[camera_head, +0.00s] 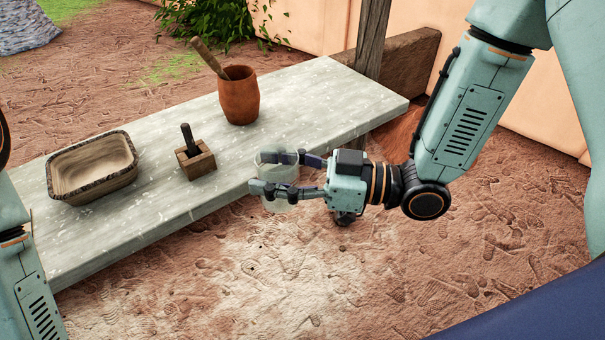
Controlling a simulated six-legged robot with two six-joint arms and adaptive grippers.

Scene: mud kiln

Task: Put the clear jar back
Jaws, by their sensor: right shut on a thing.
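The clear jar (277,202) is see-through and roughly upright. My right gripper (270,174) is shut on it, with its fingers around the jar's sides. The jar is at the front edge of the grey stone slab (330,107), and its lower part shows against the ground in front. I cannot tell whether any of it rests on the slab. My left arm shows at the left edge of the picture, but its gripper is outside the view.
On the slab stand a clay pot (240,97) with a wooden stick in it, a small wooden block (197,164) with a dark handle, and a rectangular bowl (96,193). A wooden post (371,38) rises behind the slab. The slab's right end is clear.

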